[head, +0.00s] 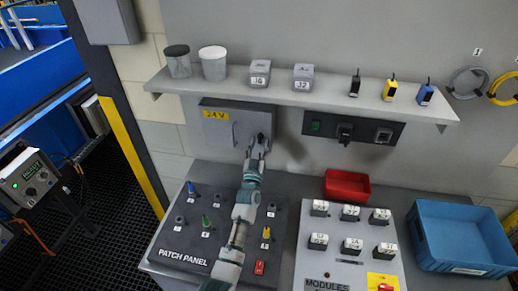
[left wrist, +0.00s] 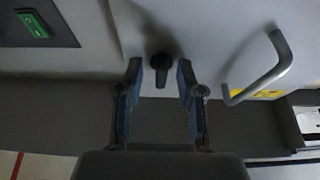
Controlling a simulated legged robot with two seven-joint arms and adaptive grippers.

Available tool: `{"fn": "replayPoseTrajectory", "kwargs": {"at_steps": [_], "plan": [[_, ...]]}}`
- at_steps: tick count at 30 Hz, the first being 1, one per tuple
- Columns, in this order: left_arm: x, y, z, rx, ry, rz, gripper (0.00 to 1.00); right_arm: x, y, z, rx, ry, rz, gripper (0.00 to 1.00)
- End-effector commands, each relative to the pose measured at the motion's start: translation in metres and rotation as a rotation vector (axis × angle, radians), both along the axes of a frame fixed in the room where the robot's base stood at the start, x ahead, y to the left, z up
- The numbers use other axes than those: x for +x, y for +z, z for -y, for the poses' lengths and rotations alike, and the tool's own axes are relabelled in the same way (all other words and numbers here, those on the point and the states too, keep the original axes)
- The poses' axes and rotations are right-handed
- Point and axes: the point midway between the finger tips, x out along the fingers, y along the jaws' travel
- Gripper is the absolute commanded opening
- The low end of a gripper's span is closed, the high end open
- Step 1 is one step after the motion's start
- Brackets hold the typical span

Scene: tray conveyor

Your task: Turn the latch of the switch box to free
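The switch box (head: 218,135) is a grey wall box under the shelf, with a yellow 24V label and a bar handle. The handle also shows in the left wrist view (left wrist: 262,72). Its latch (head: 261,137) is a small black knob at the right of the door. In the left wrist view the latch (left wrist: 160,66) is a dark knob with its grip along the picture's vertical. My left gripper (head: 257,151) is in front of the latch, open, with a fingertip on each side of the knob and gaps between. My right gripper is not in view.
A black switch panel (head: 360,129) is right of the box. A shelf (head: 330,98) with cups, grey blocks and small tools overhangs it. Below are the patch panel (head: 195,245), a modules board (head: 330,270), a red bin (head: 347,187) and a blue crate (head: 465,265).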

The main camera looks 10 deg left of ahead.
Motion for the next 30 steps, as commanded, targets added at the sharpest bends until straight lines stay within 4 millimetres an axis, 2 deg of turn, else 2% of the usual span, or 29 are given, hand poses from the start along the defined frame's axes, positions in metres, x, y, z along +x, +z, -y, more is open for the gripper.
{"fn": "replayPoseTrajectory", "kwargs": {"at_steps": [5,12,18,23,30], "plan": [[-0.019,-0.010,0.000,0.000,0.000,-0.003,0.38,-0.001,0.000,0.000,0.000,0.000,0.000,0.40],[-0.068,-0.032,0.002,0.001,-0.001,-0.005,0.38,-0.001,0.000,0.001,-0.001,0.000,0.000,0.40],[-0.097,-0.046,0.002,0.000,-0.001,-0.007,0.38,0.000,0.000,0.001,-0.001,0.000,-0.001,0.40],[-0.106,-0.049,0.002,0.000,-0.001,-0.006,0.38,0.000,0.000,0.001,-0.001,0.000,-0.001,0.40],[-0.106,-0.049,0.002,0.000,-0.001,-0.006,0.38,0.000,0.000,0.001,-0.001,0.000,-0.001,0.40]]}}
